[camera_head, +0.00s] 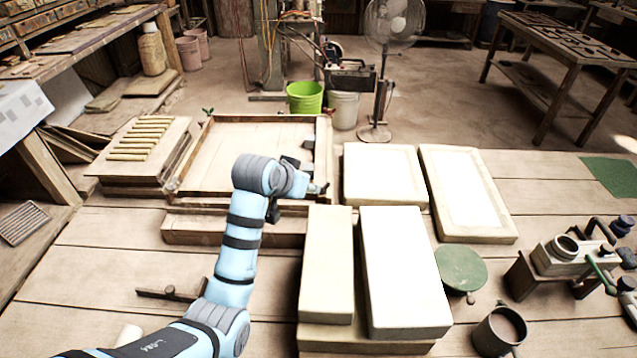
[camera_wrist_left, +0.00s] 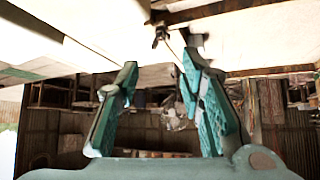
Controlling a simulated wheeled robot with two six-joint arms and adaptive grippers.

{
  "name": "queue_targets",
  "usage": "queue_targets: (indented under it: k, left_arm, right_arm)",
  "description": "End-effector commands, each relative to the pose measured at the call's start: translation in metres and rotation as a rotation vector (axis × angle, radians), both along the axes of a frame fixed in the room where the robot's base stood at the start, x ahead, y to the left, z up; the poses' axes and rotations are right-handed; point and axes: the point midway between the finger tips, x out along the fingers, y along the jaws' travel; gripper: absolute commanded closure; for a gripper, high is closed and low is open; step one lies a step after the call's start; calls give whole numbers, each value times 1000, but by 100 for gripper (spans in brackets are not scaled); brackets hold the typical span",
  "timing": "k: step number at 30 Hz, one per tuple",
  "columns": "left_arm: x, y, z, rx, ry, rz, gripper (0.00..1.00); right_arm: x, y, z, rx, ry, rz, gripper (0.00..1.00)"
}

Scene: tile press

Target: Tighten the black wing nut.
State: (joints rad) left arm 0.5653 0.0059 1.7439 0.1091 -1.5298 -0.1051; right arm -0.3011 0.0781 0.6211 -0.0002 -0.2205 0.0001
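A small black part that looks like the black wing nut (camera_head: 309,145) sits on the right rail of the wooden press frame (camera_head: 325,135) in the head view. In the left wrist view, a small dark fitting, seemingly the same wing nut (camera_wrist_left: 160,36), shows just beyond and between the fingertips, against a wooden rail. My left gripper (camera_wrist_left: 155,75) is open, its two teal-padded fingers apart with nothing between them. In the head view my left gripper (camera_head: 318,188) is at the frame's near right corner, short of the nut. I cannot see contact. My right gripper is not in view.
Pale blocks (camera_head: 405,270) stand close right of my left arm, with white slabs (camera_head: 465,190) behind. A stack with wooden sticks (camera_head: 141,140) lies left of the frame. A green wing nut (camera_head: 208,112) is at its far left corner. A mug (camera_head: 499,332) stands front right.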

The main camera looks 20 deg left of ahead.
Motion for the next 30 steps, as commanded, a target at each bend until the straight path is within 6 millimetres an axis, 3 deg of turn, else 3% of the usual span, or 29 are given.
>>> queue_targets:
  k: [9, 15, 28, 30]
  left_arm:
    - [51, -8, -57, 1, 3, -4, 65]
    - [77, -12, -82, 1, 1, -4, 65]
    - [87, -13, -89, 1, -1, -3, 65]
    - [87, -13, -89, 1, -1, -3, 75]
  right_arm:
    - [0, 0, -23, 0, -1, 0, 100]
    - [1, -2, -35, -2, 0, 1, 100]
    - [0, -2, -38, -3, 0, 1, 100]
    - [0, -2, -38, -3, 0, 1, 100]
